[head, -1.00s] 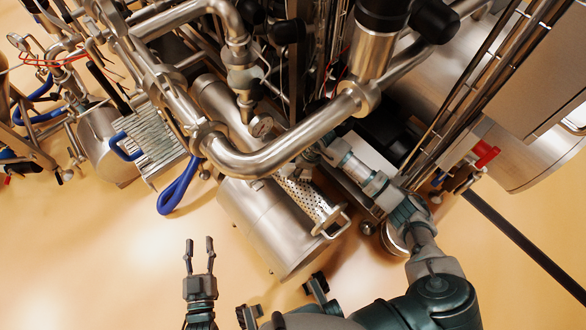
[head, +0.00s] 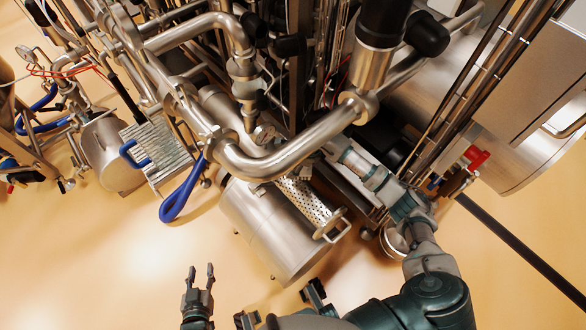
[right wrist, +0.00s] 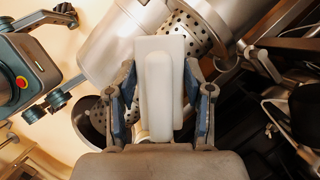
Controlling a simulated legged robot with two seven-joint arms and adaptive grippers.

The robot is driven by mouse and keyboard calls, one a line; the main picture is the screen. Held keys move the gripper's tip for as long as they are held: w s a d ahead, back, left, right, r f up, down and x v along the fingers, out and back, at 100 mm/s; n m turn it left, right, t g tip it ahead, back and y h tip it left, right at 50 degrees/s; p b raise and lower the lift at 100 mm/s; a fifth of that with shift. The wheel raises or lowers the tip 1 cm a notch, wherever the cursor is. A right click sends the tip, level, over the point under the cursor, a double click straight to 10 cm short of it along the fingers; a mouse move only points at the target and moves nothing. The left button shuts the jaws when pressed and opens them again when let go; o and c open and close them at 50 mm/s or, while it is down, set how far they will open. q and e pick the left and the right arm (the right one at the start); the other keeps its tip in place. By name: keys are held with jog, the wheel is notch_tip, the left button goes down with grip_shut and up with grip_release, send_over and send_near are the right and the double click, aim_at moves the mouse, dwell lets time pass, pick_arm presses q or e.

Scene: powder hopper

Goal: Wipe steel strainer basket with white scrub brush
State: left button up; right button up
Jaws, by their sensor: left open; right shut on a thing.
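The steel strainer basket (head: 308,204) is a perforated metal cylinder with a wire handle, lying tilted against the large steel drum in the head view. Its perforated side also shows in the right wrist view (right wrist: 188,28), just beyond the brush. The white scrub brush (right wrist: 158,88) is between the fingers of my right gripper (right wrist: 161,100), which is shut on it. In the head view pipes and my own arm hide the right fingers and the brush. I cannot tell whether the brush touches the basket. My left gripper (head: 199,276) is open and empty over the floor.
A steel drum (head: 268,228) stands left of the basket. A thick curved pipe (head: 285,160) passes above it. A blue hose loop (head: 180,192) hangs at the left. The floor (head: 120,260) in the lower left is clear.

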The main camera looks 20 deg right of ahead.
jog(key=shift+d+r, duration=0.1)
jog(key=shift+r, duration=0.2)
jog(key=shift+d+r+p, duration=0.55)
jog(key=shift+r, duration=0.05)
jog(key=shift+a+r, duration=0.2)
jog(key=shift+r, duration=0.1)
jog(key=shift+a, duration=0.35)
jog(key=shift+d, duration=0.45)
pick_arm(q)
jog(key=s+f+g, duration=0.1)
jog(key=s, duration=0.1)
jog(key=s+a+f+g, duration=0.1)
jog(key=shift+s+a+f+g+y, duration=0.15)
jog(key=shift+s+f+g+y, duration=0.15)
jog(key=shift+s+g+y, duration=0.1)
